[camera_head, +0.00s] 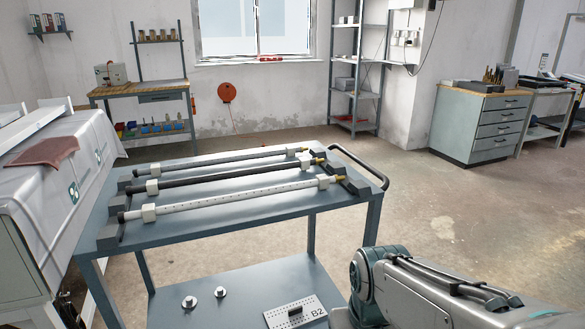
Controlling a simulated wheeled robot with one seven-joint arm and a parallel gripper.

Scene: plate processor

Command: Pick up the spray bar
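Three long bars lie side by side on dark cradle blocks on top of a blue-grey cart (270,220). The nearest is a white bar with a row of small holes (240,198), white square blocks near both ends and a brass-coloured right tip; it looks like the spray bar. Behind it lies a black bar (225,176) with white blocks. My arm shows at the lower right, apart from the bars. My gripper is outside the view.
The cart has a black handle (362,166) on its right end. Its lower shelf holds two small metal parts (205,295) and a plate marked B2 (295,311). A covered machine (60,190) stands close at the left. The floor to the right is clear.

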